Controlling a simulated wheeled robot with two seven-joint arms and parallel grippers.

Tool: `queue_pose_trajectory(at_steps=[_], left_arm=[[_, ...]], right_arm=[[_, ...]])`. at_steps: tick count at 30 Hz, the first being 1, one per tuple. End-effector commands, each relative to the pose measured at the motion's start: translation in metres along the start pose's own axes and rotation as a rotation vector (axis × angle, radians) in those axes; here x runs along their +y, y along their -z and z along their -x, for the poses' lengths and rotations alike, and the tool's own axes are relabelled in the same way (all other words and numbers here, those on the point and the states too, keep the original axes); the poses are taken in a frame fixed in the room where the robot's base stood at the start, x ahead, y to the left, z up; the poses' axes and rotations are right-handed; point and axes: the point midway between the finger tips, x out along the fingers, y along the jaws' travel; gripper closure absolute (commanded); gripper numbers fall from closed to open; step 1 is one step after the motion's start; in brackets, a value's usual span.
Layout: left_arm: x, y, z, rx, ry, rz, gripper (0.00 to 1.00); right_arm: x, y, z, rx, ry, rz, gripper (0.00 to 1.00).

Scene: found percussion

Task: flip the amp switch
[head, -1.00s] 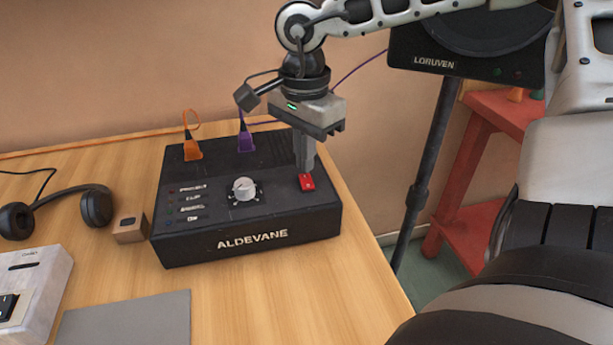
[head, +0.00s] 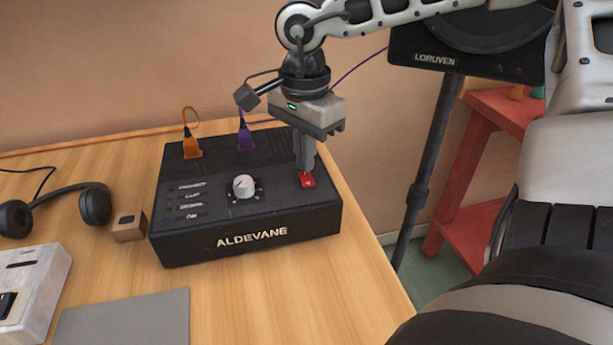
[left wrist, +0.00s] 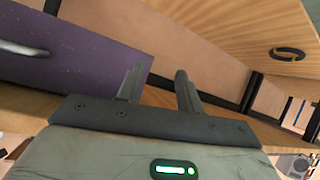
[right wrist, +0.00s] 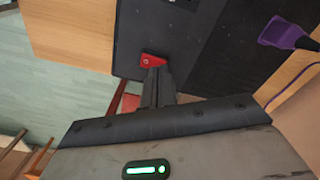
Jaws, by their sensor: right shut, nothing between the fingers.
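The amp is a black box (head: 226,239) labelled ALDEVANE on the wooden table, with a white knob (head: 243,187). Its red rocker switch (head: 308,182) is on the top right; it also shows in the right wrist view (right wrist: 152,60). My right gripper (head: 306,171) is shut and empty, pointing down with its fingertips at the rear part of the switch. They seem to touch it and partly hide it, so I cannot tell its exact tilt. My left gripper (left wrist: 157,75) is open and empty, outside the head view, with a purple surface behind it in its wrist view.
Orange (head: 192,149) and purple (head: 245,138) plugs stand at the amp's back. Headphones (head: 95,205), a small wooden box (head: 129,228), a pale device (head: 35,285) and a grey mat (head: 125,320) lie to the left. A LORUVEN speaker (head: 430,75) stands on a pole at right.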

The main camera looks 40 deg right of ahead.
Motion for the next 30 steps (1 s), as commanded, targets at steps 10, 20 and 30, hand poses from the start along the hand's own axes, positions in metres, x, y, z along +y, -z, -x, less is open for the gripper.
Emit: queue_pose_trajectory(at_steps=[10,20,30], left_arm=[[-0.001,-0.005,-0.003,0.000,0.000,0.001,0.64],[-0.001,-0.009,-0.005,0.000,0.000,0.001,0.64],[-0.002,-0.013,-0.007,0.000,0.000,0.001,0.64]], right_arm=[[0.000,0.000,-0.006,0.000,0.000,0.000,1.00],[0.000,0.000,-0.011,0.000,0.000,0.000,1.00],[0.000,0.000,-0.015,0.000,-0.001,0.000,1.00]])
